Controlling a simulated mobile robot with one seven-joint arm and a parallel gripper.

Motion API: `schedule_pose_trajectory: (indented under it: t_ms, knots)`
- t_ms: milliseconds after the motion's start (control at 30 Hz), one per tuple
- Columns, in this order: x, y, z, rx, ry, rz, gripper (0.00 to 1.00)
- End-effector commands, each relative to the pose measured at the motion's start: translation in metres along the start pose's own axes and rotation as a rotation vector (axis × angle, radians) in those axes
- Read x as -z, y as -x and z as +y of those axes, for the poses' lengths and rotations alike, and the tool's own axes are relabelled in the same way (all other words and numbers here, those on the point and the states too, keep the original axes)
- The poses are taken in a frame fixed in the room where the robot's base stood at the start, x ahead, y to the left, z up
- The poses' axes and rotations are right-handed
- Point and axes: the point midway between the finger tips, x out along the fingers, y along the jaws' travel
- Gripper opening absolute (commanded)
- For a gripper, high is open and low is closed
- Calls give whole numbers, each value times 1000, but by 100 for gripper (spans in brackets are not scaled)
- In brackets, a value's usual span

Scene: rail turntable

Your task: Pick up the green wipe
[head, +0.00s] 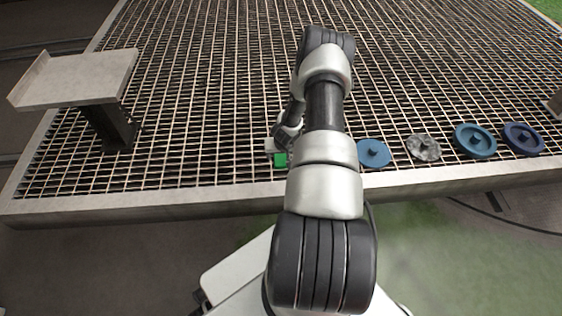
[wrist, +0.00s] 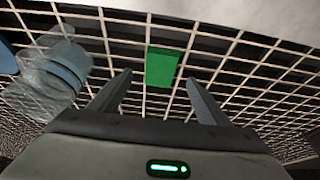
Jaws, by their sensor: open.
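The green wipe (wrist: 161,68) is a small flat green piece lying on the metal grating, ahead of and between the fingers in the wrist view. In the head view the green wipe (head: 280,160) shows near the grating's front edge, just left of my arm. My gripper (wrist: 158,88) is open and empty, with its two fingers apart on either side of the wipe's line. In the head view my gripper (head: 271,146) is at the wipe, partly hidden by my arm. I cannot tell the exact height between the fingertips and the grating.
A blue disc (head: 373,153), a grey mottled disc (head: 423,147), a teal disc (head: 474,141) and a dark blue disc (head: 523,139) lie right of my arm. A clear object (wrist: 50,75) is left of the fingers. A raised plate (head: 75,78) stands at left; the middle grating is free.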

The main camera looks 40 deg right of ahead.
Motion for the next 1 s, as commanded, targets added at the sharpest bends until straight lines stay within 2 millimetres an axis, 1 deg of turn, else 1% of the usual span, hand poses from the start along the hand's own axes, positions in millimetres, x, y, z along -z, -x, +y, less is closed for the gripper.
schedule_pose_trajectory:
  t_ms: [67, 200, 333, 467, 667, 767, 800, 933, 1000]
  knots:
    - [-1, -7, 0, 0, 0, -1, 70]
    - [-1, -29, -2, -1, -1, 0, 70]
    - [0, -46, -3, 0, 0, -1, 70]
    - [2, -53, -2, 0, 0, 1, 70]
    - [2, -52, -2, 0, 1, 0, 70]
    - [2, -52, -2, 0, 0, 0, 55]
    - [2, -52, -2, 0, 0, 0, 48]
    - [2, -52, -2, 0, 0, 0, 27]
    - [2, -52, -2, 0, 0, 0, 26]
